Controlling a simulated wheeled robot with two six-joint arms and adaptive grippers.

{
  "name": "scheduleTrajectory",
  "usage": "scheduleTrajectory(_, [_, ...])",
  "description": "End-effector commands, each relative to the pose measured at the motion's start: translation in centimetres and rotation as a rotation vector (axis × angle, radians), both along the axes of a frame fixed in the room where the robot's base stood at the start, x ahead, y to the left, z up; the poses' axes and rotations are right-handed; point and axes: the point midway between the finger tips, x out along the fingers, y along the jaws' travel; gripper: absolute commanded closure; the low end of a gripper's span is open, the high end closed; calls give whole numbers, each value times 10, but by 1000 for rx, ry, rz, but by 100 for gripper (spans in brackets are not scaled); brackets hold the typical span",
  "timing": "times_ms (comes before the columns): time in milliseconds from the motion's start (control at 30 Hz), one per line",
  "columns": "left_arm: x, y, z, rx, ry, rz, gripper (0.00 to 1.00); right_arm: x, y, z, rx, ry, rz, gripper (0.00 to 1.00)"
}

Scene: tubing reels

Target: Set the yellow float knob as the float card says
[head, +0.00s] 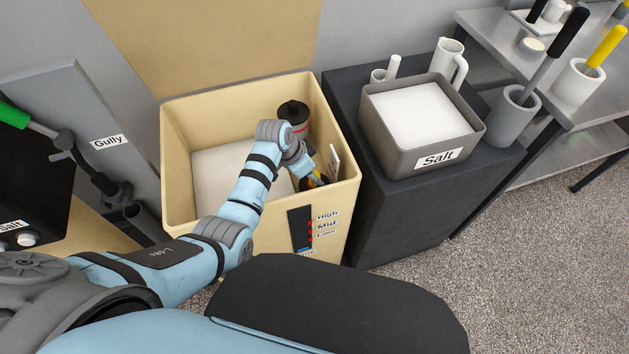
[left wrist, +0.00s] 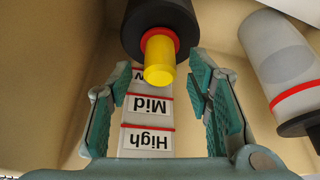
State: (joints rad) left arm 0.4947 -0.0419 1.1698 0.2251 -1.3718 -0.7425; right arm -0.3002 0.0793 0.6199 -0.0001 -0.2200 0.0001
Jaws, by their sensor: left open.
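The yellow float knob (left wrist: 159,62) shows in the left wrist view, with a red ring at its base on a black cylinder (left wrist: 150,22). A scale strip (left wrist: 147,130) behind it reads High, Mid and a partly hidden label ending in "w", upside down. The knob's end overlaps the area between that label and Mid; its exact setting cannot be told. My left gripper (left wrist: 166,105) is open, its fingers on either side of and apart from the knob. In the head view my left gripper (head: 312,180) is inside the beige bin (head: 180,215). My right gripper is not in view.
The bin's front has High, Mid and Low labels (head: 327,225). A grey Salt tub (head: 375,135) is to the right.

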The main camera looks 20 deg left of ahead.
Motion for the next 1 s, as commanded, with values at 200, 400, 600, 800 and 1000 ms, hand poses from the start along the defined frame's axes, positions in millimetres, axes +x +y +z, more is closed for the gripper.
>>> scheduleTrajectory(200, [7, -6, -25, 0, 0, 0, 54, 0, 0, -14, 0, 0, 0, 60])
scheduleTrajectory(400, [8, -7, -25, 0, 0, 0, 54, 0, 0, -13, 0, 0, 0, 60])
scheduleTrajectory(600, [8, -7, -25, 0, 0, 0, 73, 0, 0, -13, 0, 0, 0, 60])
scheduleTrajectory(800, [8, -7, -25, -1, 1, 0, 100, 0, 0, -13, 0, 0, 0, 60])
scheduleTrajectory(1000, [7, -7, -24, -1, 1, 0, 100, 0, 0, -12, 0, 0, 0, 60])
